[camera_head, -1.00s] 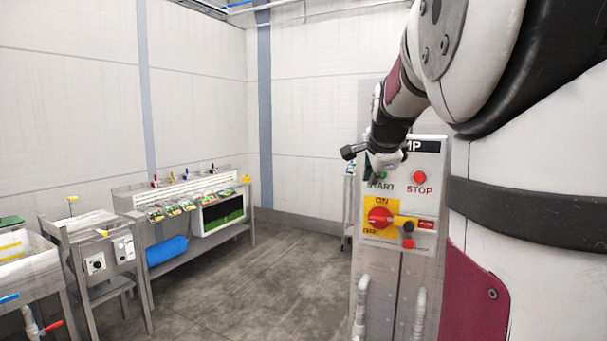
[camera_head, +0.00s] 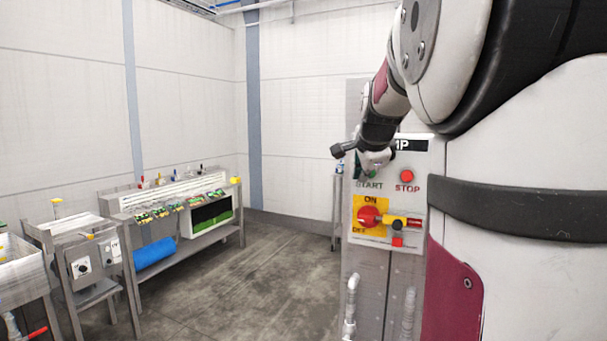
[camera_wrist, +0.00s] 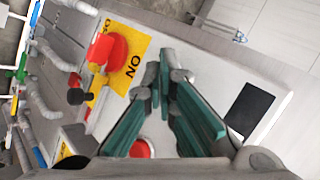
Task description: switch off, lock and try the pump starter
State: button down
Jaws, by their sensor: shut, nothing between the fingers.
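The pump starter (camera_head: 381,262) is a grey panel. Its red rotary handle (camera_head: 369,217) sits on a yellow plate marked ON and OFF; it also shows in the wrist view (camera_wrist: 113,50). I cannot tell its exact setting. A yellow piece with a dark knob (camera_head: 397,222) sits right of the handle, with a small red block (camera_head: 397,241) below. The red STOP button (camera_head: 407,175) is upper right. My gripper (camera_head: 361,172) is shut and empty, in front of the START area; its teal fingers (camera_wrist: 163,75) hide the START button. I cannot tell whether they touch it.
A steel bench (camera_head: 192,254) with coloured packets and a blue roll (camera_head: 154,253) stands at the left, beside a smaller stand with a dial box (camera_head: 82,266). Grey pipes (camera_head: 351,308) run below the starter. The floor between is clear.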

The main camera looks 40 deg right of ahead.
jog(key=shift+w+d, duration=0.2)
jog(key=shift+d, duration=0.25)
dwell(0.7)
dwell(0.4)
jog(key=shift+s+a+b, duration=0.35)
jog(key=shift+s+a, duration=0.05)
jog(key=shift+a, duration=0.4)
jog(key=shift+s+a+b, duration=0.25)
jog(key=shift+s+a, duration=0.05)
jog(key=shift+a, duration=0.45)
jog(key=shift+s+a+b, duration=0.3)
jog(key=shift+s+a, duration=0.05)
jog(key=shift+a, duration=0.45)
jog(key=shift+s+a+b, duration=0.25)
jog(key=shift+s+a, duration=0.05)
jog(key=shift+a, duration=0.45)
